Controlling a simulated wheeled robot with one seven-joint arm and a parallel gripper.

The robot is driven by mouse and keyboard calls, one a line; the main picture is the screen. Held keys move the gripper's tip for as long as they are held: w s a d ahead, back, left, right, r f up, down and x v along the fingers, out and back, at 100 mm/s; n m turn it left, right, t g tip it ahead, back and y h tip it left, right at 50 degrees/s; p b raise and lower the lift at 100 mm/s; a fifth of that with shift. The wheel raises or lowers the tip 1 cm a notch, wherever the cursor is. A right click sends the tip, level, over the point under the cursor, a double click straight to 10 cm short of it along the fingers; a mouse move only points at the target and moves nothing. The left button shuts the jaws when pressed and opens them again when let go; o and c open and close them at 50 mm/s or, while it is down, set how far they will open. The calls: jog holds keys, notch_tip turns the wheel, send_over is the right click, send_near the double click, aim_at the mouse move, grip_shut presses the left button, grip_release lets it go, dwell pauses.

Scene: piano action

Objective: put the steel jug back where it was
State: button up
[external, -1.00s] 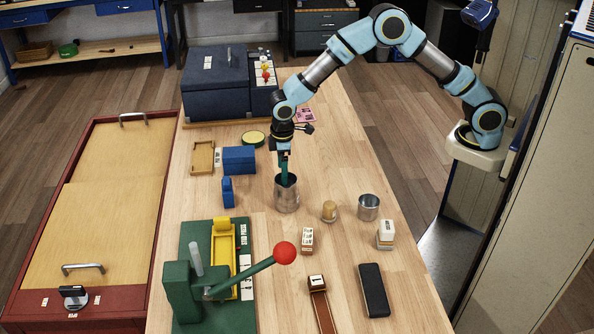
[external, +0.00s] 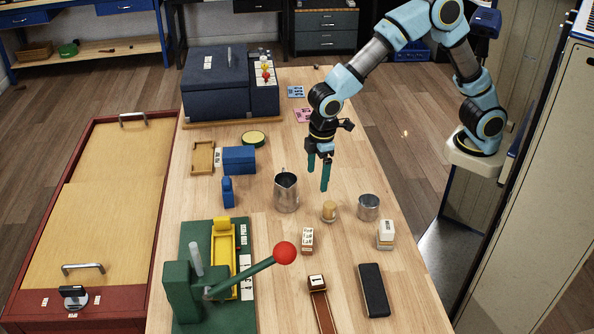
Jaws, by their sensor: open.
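The steel jug (external: 286,193) stands upright near the middle of the wooden table, its spout and handle now showing at the top. My gripper (external: 318,174) hangs above the table to the right of the jug, its two green fingers pointing down. It is open with nothing between the fingers and is apart from the jug.
A small wooden-topped item (external: 329,211) stands below my gripper, and a steel cup (external: 368,207) stands to its right. A blue block (external: 239,160) lies left of the jug. A green press (external: 205,280) with a red-knobbed lever (external: 284,253) fills the front left.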

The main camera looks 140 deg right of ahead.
jog(key=s+a+n, duration=0.1)
jog(key=s+a, duration=0.3)
jog(key=a, duration=0.5)
jog(key=s+a+n+t, duration=0.1)
jog(key=s+a, duration=0.3)
jog(key=a, duration=0.5)
jog(key=s+a+n, duration=0.2)
jog(key=s+a, duration=0.2)
jog(key=a, duration=0.5)
jog(key=shift+s+a+f+n, duration=0.25)
jog(key=shift+s+a+n, duration=0.05)
jog(key=shift+s+n, duration=0.1)
